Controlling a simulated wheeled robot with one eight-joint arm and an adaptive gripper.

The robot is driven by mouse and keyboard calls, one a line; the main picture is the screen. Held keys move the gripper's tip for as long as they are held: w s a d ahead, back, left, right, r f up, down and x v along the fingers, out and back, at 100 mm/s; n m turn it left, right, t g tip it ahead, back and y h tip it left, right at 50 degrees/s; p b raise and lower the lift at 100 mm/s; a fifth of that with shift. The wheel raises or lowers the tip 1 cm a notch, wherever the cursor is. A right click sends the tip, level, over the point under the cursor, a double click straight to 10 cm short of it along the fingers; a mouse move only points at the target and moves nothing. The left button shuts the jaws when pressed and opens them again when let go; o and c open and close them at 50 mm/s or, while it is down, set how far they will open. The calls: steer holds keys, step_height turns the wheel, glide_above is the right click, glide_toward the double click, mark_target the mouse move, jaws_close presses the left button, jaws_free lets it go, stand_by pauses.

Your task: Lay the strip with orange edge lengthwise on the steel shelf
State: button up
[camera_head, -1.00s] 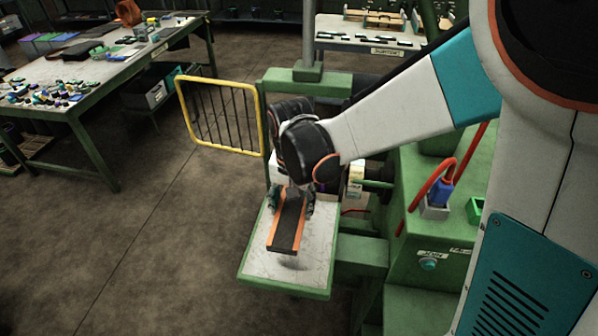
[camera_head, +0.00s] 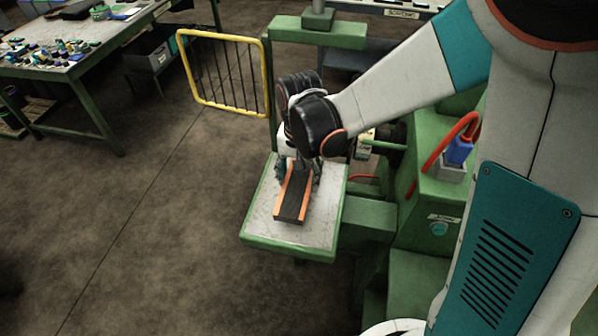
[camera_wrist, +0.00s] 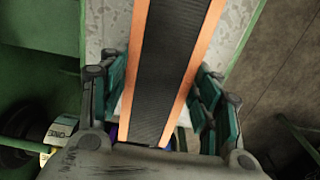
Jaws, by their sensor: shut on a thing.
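The strip with orange edge (camera_head: 293,200) is dark and ribbed, with an orange border along both long sides. My gripper (camera_head: 299,168) is shut on its far end, with a finger on each side. In the wrist view the strip (camera_wrist: 176,55) runs between the teal-padded fingers of the gripper (camera_wrist: 164,98). The steel shelf (camera_head: 260,215) is a pale, scuffed plate with a green rim. The strip lies lengthwise over its middle, very close to the surface; I cannot tell if it touches all along. My wrist hides the shelf's far end.
A yellow barred gate (camera_head: 226,72) stands behind and left of the shelf. A green machine (camera_head: 415,212) with a red hose is to the right. A cluttered table (camera_head: 75,55) is at the far left. The floor left of the shelf is clear.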

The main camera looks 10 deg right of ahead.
mark_target(299, 196)
steer(key=shift+f, duration=0.35)
stand_by(0.3)
steer(key=shift+f+b, duration=2)
steer(key=shift+f, duration=0.15)
steer(key=o, duration=1.1)
steer(key=shift+o, duration=0.2)
steer(key=shift+r, duration=0.15)
